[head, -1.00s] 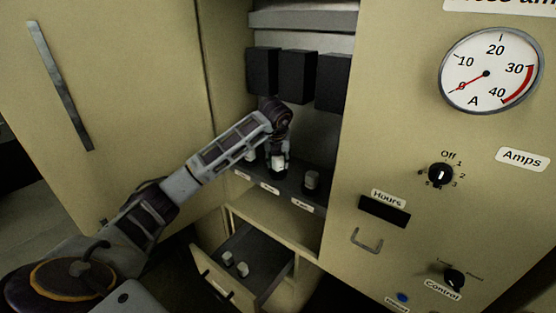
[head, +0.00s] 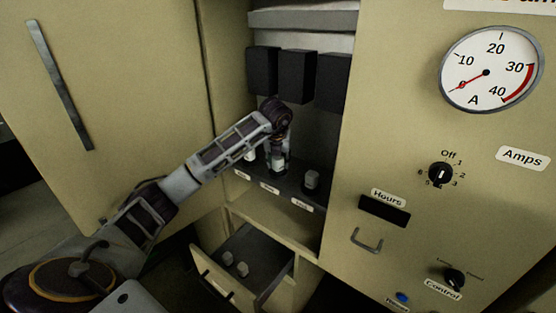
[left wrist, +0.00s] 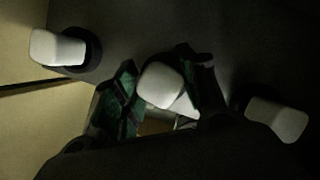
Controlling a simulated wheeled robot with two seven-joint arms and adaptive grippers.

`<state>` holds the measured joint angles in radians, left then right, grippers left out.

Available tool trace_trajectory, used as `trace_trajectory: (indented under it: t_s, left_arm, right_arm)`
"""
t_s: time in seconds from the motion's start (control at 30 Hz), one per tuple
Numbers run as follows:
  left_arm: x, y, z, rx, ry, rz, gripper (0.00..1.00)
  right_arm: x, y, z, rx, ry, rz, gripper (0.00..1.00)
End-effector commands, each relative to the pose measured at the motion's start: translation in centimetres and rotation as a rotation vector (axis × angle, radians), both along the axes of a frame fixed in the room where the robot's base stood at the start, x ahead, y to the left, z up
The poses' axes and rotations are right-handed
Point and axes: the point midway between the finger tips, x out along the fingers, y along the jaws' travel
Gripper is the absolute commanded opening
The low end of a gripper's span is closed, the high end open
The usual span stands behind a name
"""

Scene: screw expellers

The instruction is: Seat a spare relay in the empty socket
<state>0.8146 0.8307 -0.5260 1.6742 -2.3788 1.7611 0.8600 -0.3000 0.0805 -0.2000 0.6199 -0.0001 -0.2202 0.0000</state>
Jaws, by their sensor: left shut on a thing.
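My right gripper is not in view.
The open drawer (head: 225,285) juts out under the shelf. Black boxes (head: 297,77) hang above my gripper. The cabinet panel at right carries an ammeter (head: 486,72), a knob (head: 441,174) and a handle (head: 366,240). A cabinet door (head: 130,100) fills the left.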

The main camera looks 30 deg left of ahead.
Motion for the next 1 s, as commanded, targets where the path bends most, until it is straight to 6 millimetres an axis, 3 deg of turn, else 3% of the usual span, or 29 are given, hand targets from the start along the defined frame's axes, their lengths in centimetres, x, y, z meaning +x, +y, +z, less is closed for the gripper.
trace_trajectory:
  t_s: [0.77, 0.8, 0.87, 1.0]
  left_arm:
    - [0.0, 0.02, -0.98, 0.0, 0.0, 0.0, 0.17]
    - [-0.01, 0.02, -0.97, 0.0, 0.0, 0.0, 0.44]
    - [-0.01, 0.02, -0.95, 0.0, 0.0, 0.0, 0.51]
    - [-0.01, 0.02, -0.94, 0.0, 0.0, 0.0, 0.51]
  right_arm:
    - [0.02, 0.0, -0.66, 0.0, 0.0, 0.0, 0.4]
    - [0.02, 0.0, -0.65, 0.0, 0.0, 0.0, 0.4]
    - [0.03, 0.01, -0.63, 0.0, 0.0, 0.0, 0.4]
    - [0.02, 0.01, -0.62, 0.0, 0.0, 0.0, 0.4]
